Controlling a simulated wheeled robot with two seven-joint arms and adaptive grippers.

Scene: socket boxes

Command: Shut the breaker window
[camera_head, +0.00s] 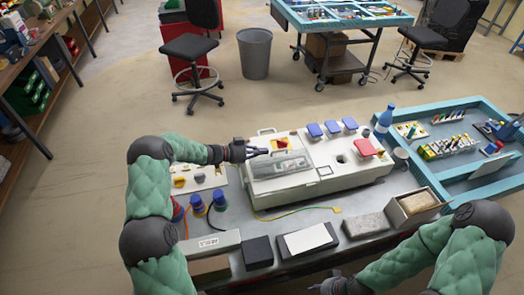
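The white socket box (335,178) stands on the grey table. Its breaker window is a clear cover (288,166) at the box's left part, and it looks tilted up; its exact angle is hard to tell. A red and yellow switch (281,143) shows just behind it. My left gripper (262,151) reaches in from the left, with its fingertips at the window's upper left edge. Whether they touch it, and how far they are apart, is too small to tell. My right gripper (322,287) is low at the front edge of the table, away from the box, partly cut off.
Blue socket lids (332,127) and a red lid (366,147) sit on the box. A blue bottle (385,120) and teal tray (432,180) are at the right.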

